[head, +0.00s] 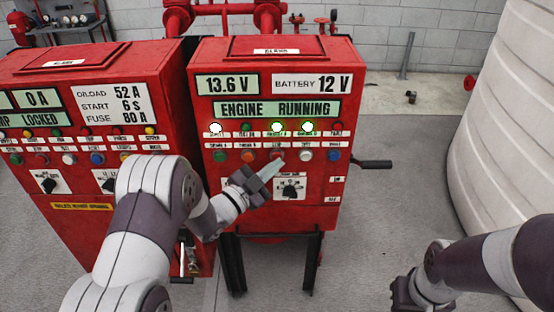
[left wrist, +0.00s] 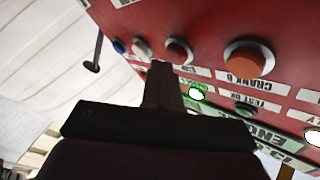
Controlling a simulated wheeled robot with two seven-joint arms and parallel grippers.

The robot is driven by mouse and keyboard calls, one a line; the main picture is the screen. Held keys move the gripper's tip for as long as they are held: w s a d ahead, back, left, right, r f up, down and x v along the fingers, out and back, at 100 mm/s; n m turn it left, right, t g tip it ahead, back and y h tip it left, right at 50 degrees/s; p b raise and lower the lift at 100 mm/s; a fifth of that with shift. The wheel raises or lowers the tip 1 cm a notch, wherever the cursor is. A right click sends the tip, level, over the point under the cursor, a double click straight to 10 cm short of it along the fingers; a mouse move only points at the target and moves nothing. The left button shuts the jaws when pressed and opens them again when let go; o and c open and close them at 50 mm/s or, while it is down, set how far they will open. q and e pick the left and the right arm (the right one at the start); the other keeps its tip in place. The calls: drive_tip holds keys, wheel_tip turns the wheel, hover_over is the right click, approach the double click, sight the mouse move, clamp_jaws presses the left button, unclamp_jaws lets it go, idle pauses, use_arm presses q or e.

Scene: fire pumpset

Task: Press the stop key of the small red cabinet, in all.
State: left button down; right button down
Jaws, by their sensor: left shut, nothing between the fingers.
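The small red cabinet (head: 268,60) stands in the middle of the head view, with its displays reading 13.6 V, battery 12 V and ENGINE RUNNING. Below the lamps runs a row of round keys. In the left wrist view, a red key (left wrist: 178,50) sits between a white key (left wrist: 141,47) and an orange key (left wrist: 249,60). I cannot read which label is the stop key's. My left gripper (head: 277,168) is shut and empty, its tips just below the key row; in the wrist view they (left wrist: 160,68) overlap the panel beside the red key. Contact cannot be told. My right gripper (head: 402,293) hangs low at right.
A wider red cabinet (head: 110,100) stands directly left. A rotary switch (head: 290,188) sits below the keys. A black handle (head: 373,164) sticks out of the small cabinet's right side. A large white tank (head: 510,120) stands at the right, with clear floor between.

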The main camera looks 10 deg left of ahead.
use_arm(q)
drive_tip(key=shift+w, duration=0.45)
idle(0.6)
drive_tip(key=shift+s, duration=0.1)
drive_tip(key=shift+s+d, duration=0.1)
drive_tip(key=shift+s, duration=0.65)
drive_tip(key=s, duration=0.2)
drive_tip(key=s+d, duration=0.1)
drive_tip(key=s, duration=0.2)
idle(0.3)
drive_tip(key=shift+w, duration=0.1)
idle(0.5)
